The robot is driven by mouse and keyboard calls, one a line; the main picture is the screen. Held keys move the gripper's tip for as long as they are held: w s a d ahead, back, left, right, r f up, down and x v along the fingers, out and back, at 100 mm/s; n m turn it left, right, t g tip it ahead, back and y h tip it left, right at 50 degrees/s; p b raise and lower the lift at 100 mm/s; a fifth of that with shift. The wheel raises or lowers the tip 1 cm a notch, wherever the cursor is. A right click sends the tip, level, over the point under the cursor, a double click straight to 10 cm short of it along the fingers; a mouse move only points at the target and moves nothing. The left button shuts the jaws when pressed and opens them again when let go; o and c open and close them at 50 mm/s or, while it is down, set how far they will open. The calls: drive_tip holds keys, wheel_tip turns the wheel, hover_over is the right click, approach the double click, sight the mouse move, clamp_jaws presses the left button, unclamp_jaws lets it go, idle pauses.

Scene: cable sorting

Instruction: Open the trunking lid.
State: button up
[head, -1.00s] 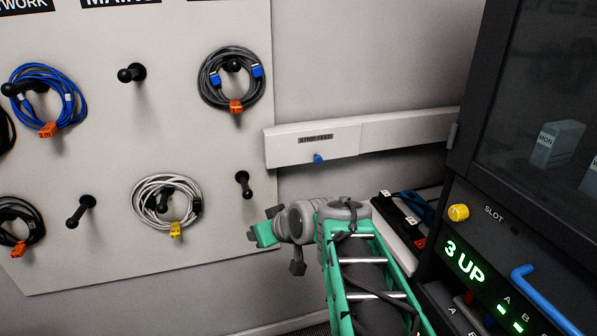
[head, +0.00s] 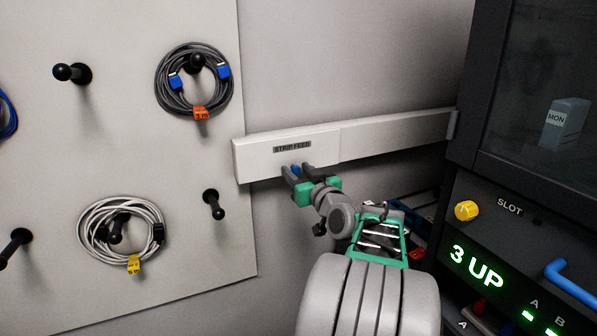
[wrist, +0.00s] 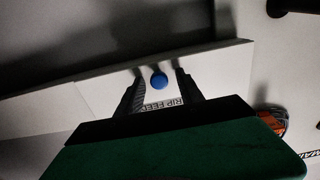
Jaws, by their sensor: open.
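The trunking lid (head: 259,154) is a white cover labelled STRIP FEED on the wall trunking, and it sits closed against it. A small blue knob (head: 296,169) sticks out low on the lid. My gripper (head: 293,174) is at the knob with its fingers apart. In the wrist view the blue knob (wrist: 158,82) lies between the two dark open fingers of my gripper (wrist: 157,84), with gaps on both sides. The lid (wrist: 218,75) fills the area behind the fingers, and its label is partly hidden by my gripper.
The white trunking (head: 400,134) runs right to a dark cabinet (head: 520,190) with a yellow knob and blue handle. Left is a pegboard (head: 120,150) with a grey coil (head: 162,92), a white coil (head: 84,236) and bare pegs. Dark items lie below the trunking.

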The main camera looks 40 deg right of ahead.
clamp_jaws()
idle(0.4)
idle(1.0)
